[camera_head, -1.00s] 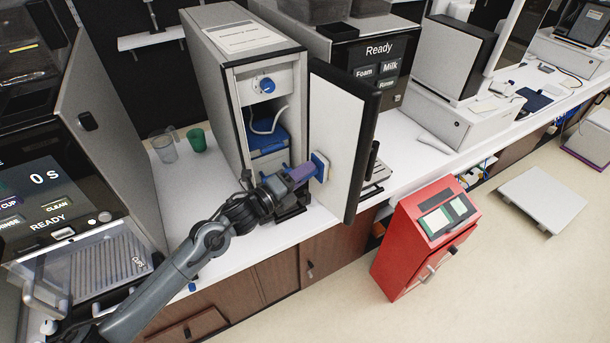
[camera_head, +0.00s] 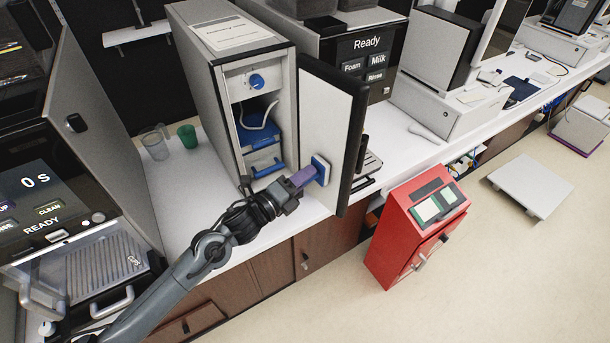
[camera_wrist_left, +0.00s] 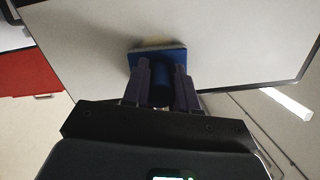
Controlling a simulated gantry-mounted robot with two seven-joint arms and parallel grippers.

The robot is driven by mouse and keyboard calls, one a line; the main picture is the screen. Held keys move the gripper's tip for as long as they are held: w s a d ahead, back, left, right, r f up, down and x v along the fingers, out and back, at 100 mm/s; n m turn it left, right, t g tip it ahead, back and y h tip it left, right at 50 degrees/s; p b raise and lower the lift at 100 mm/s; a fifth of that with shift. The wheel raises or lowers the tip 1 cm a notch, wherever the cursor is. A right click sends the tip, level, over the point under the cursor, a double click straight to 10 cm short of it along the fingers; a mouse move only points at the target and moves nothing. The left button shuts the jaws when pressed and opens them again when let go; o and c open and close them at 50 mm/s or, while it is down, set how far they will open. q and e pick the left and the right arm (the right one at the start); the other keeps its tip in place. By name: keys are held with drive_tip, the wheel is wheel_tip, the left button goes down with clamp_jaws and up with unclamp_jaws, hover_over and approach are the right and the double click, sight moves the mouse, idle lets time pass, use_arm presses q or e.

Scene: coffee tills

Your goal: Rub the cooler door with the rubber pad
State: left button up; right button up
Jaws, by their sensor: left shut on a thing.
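The cooler (camera_head: 205,75) is a tall grey unit on the white counter, with its door (camera_head: 322,120) swung open to the right. The door's pale inner face shows, with a dark outer edge. My left gripper (camera_head: 300,183) is shut on the rubber pad (camera_head: 321,169), which has a blue back and a whitish face. The pad is against the lower part of the door's inner face. In the left wrist view the pad (camera_wrist_left: 157,55) is between my fingers, its pale edge at the pale door panel (camera_wrist_left: 235,35). My right gripper is in neither view.
Inside the cooler are a blue knob (camera_head: 256,81) and a blue box (camera_head: 265,158). A green cup (camera_head: 188,136) and a clear cup (camera_head: 155,145) stand left of it. A red box (camera_head: 415,225) is at the right front.

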use_arm(q)
drive_tip(key=v, duration=0.2)
drive_tip(key=p+v, duration=0.1)
drive_tip(key=v, duration=0.2)
drive_tip(key=shift+w+a+r+p, duration=0.1)
drive_tip(key=shift+a+r+p, duration=0.05)
drive_tip(key=shift+a+p, duration=0.3)
drive_tip(key=shift+a, duration=0.1)
drive_tip(key=shift+p+v, duration=0.4)
drive_tip(key=shift+v, duration=1.05)
drive_tip(key=shift+w, duration=0.1)
drive_tip(key=shift+n+t+y, duration=0.5)
drive_tip(key=shift+w+d+b, duration=0.5)
drive_tip(key=shift+w+d, duration=0.1)
drive_tip(key=shift+d, duration=0.4)
drive_tip(key=shift+w+d+b, duration=0.45)
drive_tip(key=shift+w+d, duration=0.15)
drive_tip(key=shift+d, duration=0.4)
drive_tip(key=shift+w+d+b, duration=0.5)
drive_tip(key=shift+w+d, duration=0.1)
drive_tip(key=shift+d, duration=0.35)
